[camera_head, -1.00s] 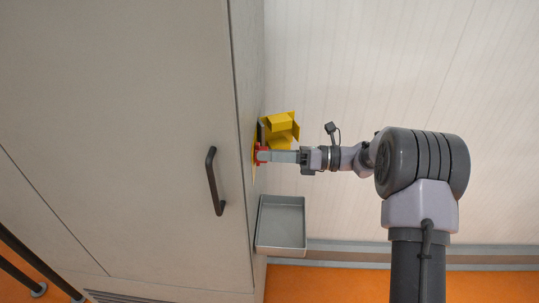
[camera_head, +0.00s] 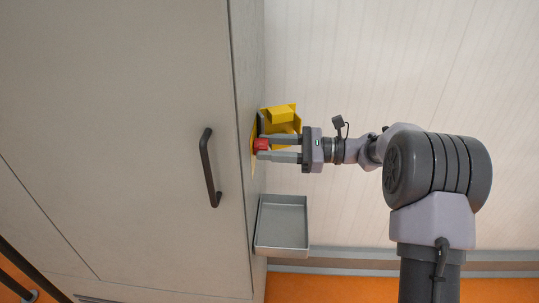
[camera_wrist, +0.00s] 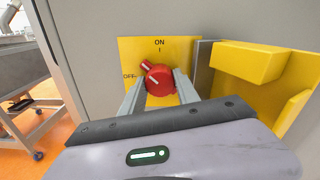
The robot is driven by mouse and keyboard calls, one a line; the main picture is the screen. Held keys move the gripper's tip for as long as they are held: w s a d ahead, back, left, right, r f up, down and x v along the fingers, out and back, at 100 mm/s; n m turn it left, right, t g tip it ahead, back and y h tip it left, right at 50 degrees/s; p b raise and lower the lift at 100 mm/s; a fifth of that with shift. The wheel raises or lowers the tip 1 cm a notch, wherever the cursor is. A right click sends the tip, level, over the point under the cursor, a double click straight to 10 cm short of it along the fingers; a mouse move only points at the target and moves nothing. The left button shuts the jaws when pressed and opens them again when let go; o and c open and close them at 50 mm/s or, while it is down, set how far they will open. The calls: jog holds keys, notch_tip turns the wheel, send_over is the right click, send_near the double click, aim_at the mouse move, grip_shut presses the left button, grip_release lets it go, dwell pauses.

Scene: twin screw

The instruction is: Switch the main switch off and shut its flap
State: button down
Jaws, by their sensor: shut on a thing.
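The main switch is a red rotary knob (camera_wrist: 159,79) on a yellow plate (camera_wrist: 133,54) marked ON at the top and OFF at the left. Its pointer, with a white line, points up and left, between the two marks. My gripper (camera_wrist: 160,88) has one finger on each side of the knob and is shut on it. In the head view, my gripper (camera_head: 262,146) reaches the knob (camera_head: 261,145) from the right. The yellow flap (camera_wrist: 291,105) stands open to the right of the plate in the wrist view; in the head view the flap (camera_head: 280,115) is just above the fingers.
The plate is on the side of a grey cabinet (camera_head: 130,120) with a dark door handle (camera_head: 209,170). A grey open tray (camera_head: 282,203) is fixed below the switch.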

jog(key=n+b, duration=0.8)
jog(key=shift+f+n, duration=0.1)
jog(key=shift+n, duration=0.2)
dwell(0.3)
jog(key=c, duration=0.9)
grip_release()
jog(key=shift+d, duration=0.1)
jog(key=d+p, duration=0.3)
jog(key=d, duration=1.4)
jog(key=shift+s+d+p, duration=0.15)
jog(key=shift+s+p, duration=0.15)
jog(key=shift+p, duration=0.05)
